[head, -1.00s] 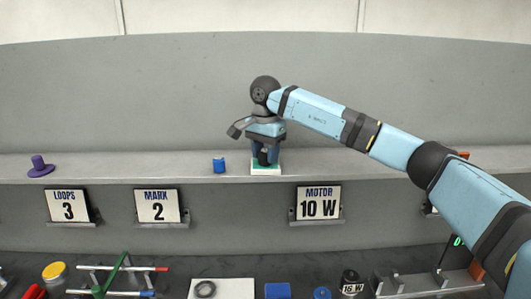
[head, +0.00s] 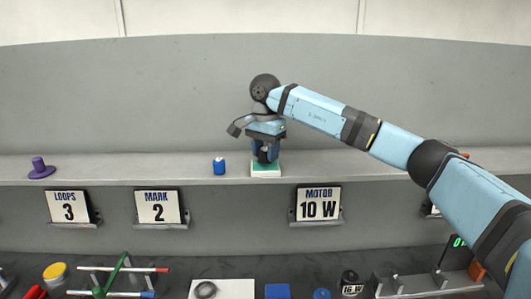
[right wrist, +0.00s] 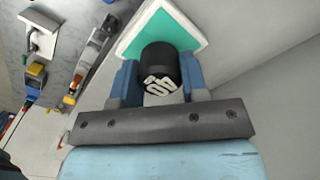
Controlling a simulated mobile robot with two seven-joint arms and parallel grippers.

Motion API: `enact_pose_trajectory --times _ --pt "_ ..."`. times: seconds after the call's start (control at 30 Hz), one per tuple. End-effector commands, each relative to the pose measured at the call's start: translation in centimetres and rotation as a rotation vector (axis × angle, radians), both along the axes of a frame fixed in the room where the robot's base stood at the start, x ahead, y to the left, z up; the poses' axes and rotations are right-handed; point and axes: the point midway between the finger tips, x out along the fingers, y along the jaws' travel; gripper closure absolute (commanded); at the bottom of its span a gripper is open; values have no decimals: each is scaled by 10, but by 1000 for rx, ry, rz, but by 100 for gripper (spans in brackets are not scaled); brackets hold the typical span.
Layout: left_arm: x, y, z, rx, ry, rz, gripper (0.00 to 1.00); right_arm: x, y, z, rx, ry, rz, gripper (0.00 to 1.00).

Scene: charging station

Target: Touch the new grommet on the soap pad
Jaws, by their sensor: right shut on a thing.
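The soap pad (head: 265,174) is a green square top on a white block, on the grey ledge near the middle of the head view. It also shows behind the fingers in the right wrist view (right wrist: 190,35). My right gripper (head: 265,152) is over the pad, pointing down, its blue fingers shut on a black cylinder, which I take to be the new grommet (right wrist: 158,66). Its near end has pale markings. Its far end faces the green top; I cannot tell whether they touch. My left gripper is not in view.
A small blue can (head: 219,166) stands on the ledge left of the pad. A purple flanged piece (head: 40,168) is farther left. Signs hang below the ledge, including a MOTOR sign (head: 318,203). A dark ring (head: 205,289) lies on a white plate below.

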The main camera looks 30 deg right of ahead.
Motion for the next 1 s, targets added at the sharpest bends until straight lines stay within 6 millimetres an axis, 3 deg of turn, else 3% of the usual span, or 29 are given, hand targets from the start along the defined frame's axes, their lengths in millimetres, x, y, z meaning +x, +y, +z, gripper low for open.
enact_pose_trajectory --times 0.6,1.0 --pt "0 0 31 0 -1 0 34 0 0 54 0 -1 0 78" --pt "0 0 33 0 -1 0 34 0 0 59 0 -1 0 78"
